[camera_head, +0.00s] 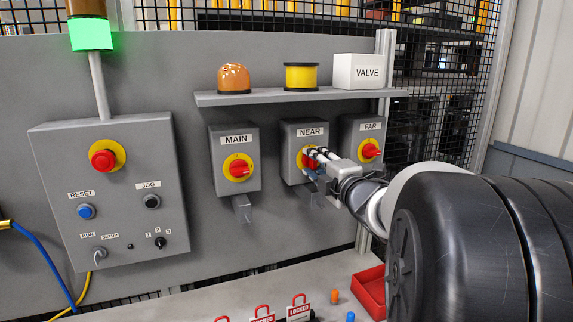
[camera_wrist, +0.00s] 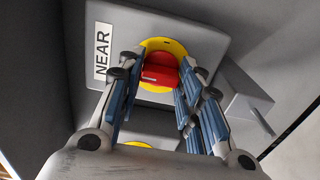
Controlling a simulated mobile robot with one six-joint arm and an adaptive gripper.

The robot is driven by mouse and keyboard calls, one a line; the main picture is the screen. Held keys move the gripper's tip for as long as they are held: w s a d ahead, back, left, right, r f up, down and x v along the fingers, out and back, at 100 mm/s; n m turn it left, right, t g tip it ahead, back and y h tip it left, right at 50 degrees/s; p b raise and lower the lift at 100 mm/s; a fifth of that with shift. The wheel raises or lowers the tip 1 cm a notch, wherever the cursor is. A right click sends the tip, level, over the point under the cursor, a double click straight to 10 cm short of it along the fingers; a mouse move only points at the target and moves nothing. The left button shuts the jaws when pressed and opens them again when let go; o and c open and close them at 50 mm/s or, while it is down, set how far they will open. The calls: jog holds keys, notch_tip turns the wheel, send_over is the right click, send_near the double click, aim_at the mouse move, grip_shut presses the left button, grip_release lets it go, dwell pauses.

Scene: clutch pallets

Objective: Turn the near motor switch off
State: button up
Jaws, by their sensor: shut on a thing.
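The near motor switch is a grey box (camera_head: 300,133) labelled NEAR, with a red knob (camera_wrist: 161,68) on a yellow disc (camera_wrist: 157,46). It stands between the MAIN switch (camera_head: 234,160) and the FAR switch (camera_head: 364,145). My gripper (camera_head: 312,156) is at the front of the NEAR box and shut on the red knob. In the wrist view its fingers (camera_wrist: 158,80) lie on both sides of the knob. The fingers partly cover the knob in the head view. The knob's exact angle is hard to tell.
A shelf (camera_head: 300,95) above the switches carries an orange beacon (camera_head: 234,78), a yellow spool (camera_head: 301,77) and a VALVE box (camera_head: 366,71). A control box (camera_head: 112,190) is at left. Red lock tags (camera_head: 298,309) and a red tray (camera_head: 368,290) are on the bench below.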

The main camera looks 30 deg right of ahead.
jog(key=o, duration=1.1)
jog(key=shift+c, duration=0.2)
jog(key=v, duration=1.2)
